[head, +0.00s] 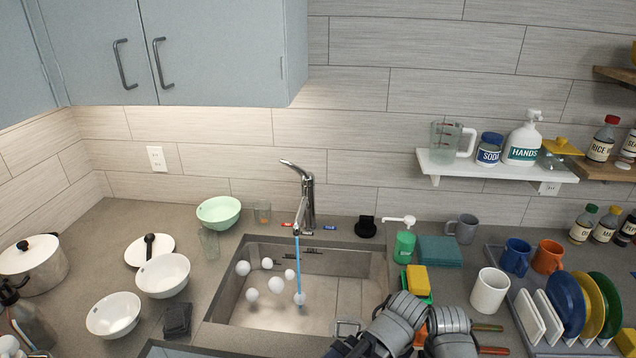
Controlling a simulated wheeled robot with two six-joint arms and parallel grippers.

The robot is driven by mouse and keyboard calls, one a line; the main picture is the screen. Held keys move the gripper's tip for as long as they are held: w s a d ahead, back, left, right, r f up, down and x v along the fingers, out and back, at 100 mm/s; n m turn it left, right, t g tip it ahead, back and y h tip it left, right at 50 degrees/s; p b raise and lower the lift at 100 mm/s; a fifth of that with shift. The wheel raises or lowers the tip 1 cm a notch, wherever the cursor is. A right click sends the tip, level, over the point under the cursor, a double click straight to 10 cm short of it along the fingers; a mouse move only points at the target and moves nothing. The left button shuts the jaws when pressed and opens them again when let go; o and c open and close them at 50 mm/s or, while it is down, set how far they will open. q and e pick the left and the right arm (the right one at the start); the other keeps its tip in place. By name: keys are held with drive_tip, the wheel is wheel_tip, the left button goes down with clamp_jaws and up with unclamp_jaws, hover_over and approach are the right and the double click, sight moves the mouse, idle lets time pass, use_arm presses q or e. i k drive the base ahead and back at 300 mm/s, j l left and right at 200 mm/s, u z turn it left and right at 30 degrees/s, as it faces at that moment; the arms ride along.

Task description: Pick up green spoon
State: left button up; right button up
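I cannot make out a green spoon for certain. A thin green-tinted handle (487,327) lies on the counter just right of my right gripper; its far end is hidden behind that gripper. A second, reddish-brown handle (493,350) lies below it. My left gripper (401,312) is over the sink's lower right corner and the counter beside it. My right gripper (449,322) is close beside it on the right. Both are seen from behind, so their fingertips are hidden and I cannot tell whether they are open or shut.
The sink (222,304) holds several white balls under a blue stream from the faucet (308,205). A yellow sponge (417,279) and green soap bottle (404,246) stand behind my grippers.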

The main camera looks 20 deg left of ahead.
sight(482, 327)
drive_tip(key=i+l, duration=0.1)
drive_tip(key=l, duration=0.3)
drive_tip(key=i+l, duration=0.1)
drive_tip(key=l, duration=0.25)
drive_tip(key=i+l, duration=0.1)
drive_tip(key=l, duration=0.3)
drive_tip(key=i+l, duration=0.1)
drive_tip(key=l, duration=0.3)
drive_tip(key=j+u, duration=0.05)
